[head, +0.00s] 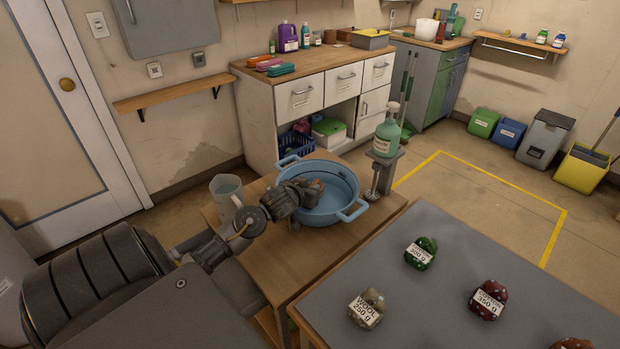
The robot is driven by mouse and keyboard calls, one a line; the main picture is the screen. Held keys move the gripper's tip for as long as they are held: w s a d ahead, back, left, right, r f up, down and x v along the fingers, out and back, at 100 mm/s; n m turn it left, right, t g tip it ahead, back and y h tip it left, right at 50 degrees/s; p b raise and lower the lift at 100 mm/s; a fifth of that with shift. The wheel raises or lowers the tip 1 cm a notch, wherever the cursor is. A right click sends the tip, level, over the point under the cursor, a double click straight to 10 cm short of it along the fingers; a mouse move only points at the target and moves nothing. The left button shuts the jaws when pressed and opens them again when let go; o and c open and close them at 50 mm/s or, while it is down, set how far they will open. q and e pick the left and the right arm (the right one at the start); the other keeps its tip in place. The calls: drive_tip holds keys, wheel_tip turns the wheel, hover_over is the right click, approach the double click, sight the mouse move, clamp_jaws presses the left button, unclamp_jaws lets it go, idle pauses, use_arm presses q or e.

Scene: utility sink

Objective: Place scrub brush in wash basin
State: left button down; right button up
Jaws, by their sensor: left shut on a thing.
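The blue wash basin (349,212), with two side handles, stands on the small wooden table. My left gripper (308,190) reaches over the basin's left rim and is shut on a brown thing, which looks like the scrub brush (316,184). Most of the brush is hidden by the gripper, so I cannot tell whether it touches the basin's floor. My right gripper is not in view.
A clear jug (226,196) stands left of the basin. A green pump bottle (387,134) stands on a small stand (384,165) to the right. A grey-topped table (470,260) with labelled yarn balls (420,253) is at the front right.

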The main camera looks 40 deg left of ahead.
use_arm(q)
drive_tip(key=shift+f, duration=0.2)
drive_tip(key=c, duration=1.3)
unclamp_jaws()
drive_tip(key=shift+s+d+f, duration=0.1)
drive_tip(key=shift+d+f, duration=0.05)
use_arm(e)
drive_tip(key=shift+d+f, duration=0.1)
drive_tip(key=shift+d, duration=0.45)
use_arm(q)
drive_tip(key=shift+s+r, duration=0.15)
drive_tip(key=shift+r, duration=0.25)
drive_tip(key=p+v, duration=0.1)
drive_tip(key=v, duration=0.9)
drive_tip(key=shift+r, duration=0.1)
drive_tip(key=shift+s+d+r, duration=0.15)
drive_tip(key=shift+s+r, duration=0.2)
drive_tip(key=shift+s, duration=0.25)
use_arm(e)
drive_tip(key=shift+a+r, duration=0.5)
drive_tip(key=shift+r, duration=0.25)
use_arm(q)
drive_tip(key=shift+d, duration=0.1)
